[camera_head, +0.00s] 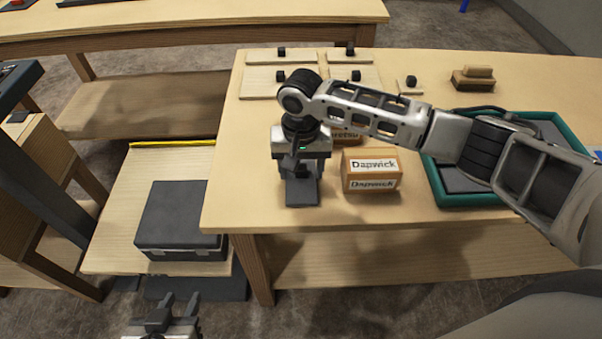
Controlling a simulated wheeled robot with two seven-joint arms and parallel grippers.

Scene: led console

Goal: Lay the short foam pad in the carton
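My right gripper (300,172) points down over the front left of the table. A dark grey rectangular pad (301,194) is at its fingertips, and the fingers look shut on it. It looks like a foam pad; I cannot tell whether it touches the table. A small brown carton labelled Dapwick (372,173) stands just right of the pad, apart from it. Another brown carton (347,138) is behind, mostly hidden by my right arm. My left gripper (170,311) is low at the bottom left, open and empty, away from the table.
A green tray (440,190) with dark grey pieces lies on the right, partly behind my arm. Several pale boards with black knobs (281,54) and a brown block (473,78) are at the back. A black case (182,220) sits on a low shelf at left.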

